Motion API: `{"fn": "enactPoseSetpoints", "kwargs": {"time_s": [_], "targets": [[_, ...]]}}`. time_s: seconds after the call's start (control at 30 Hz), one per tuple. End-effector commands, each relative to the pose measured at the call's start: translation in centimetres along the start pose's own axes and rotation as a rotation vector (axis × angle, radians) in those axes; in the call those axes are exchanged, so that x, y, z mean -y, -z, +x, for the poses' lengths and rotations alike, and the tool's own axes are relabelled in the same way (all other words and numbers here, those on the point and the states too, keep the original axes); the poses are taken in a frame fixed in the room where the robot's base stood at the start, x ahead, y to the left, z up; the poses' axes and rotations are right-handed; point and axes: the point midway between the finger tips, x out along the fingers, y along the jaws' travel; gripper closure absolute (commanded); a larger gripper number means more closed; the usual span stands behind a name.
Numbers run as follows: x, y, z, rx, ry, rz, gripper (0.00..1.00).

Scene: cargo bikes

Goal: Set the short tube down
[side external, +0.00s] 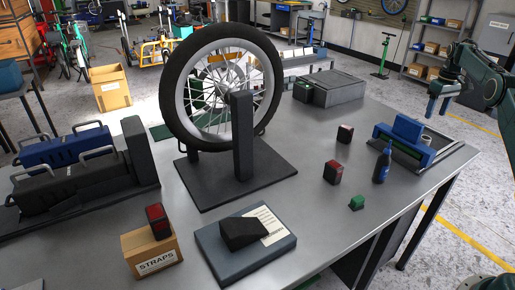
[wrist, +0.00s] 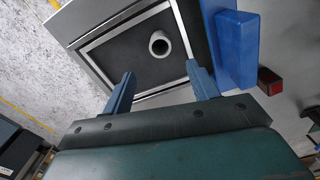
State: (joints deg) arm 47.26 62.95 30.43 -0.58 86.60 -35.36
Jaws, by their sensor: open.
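The short tube (wrist: 160,44) is a grey open ring, seen nearly end-on in the wrist view. It stands upright on the dark floor of a light-rimmed tray (wrist: 82,60). In the side view the tube (side external: 427,139) shows partly behind a blue block, on the tray (side external: 458,158) at the table's right end. My gripper (wrist: 162,88) is open and empty, its two blue fingers apart. The tube lies beyond the fingertips and does not touch them. In the side view my gripper (side external: 439,106) hangs above the tray, clear of the tube.
A blue block (wrist: 237,48) stands along the tray's side. A blue bottle (side external: 382,165), a red-and-black box (side external: 333,172) and a green piece (side external: 356,203) stand nearby on the table. A wheel on a stand (side external: 240,150) fills the middle. The table's right edge is close to the tray.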

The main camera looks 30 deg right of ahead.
Motion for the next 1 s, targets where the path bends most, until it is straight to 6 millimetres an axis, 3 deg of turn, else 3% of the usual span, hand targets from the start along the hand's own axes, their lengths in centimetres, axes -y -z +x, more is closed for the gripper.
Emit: {"fn": "enactPoseSetpoints", "kwargs": {"time_s": [0.47, 0.63, 0.77, 1.0], "targets": [[0.1, 0.0, -0.1, -0.001, -0.001, -0.001, 0.41], [0.9, 0.3, -1.0, -0.008, -0.006, -0.006, 0.41], [2.6, 0.8, -2.9, -0.021, -0.014, -0.012, 0.41], [8.3, 1.2, -8.1, -0.063, -0.036, -0.033, 0.41]]}}
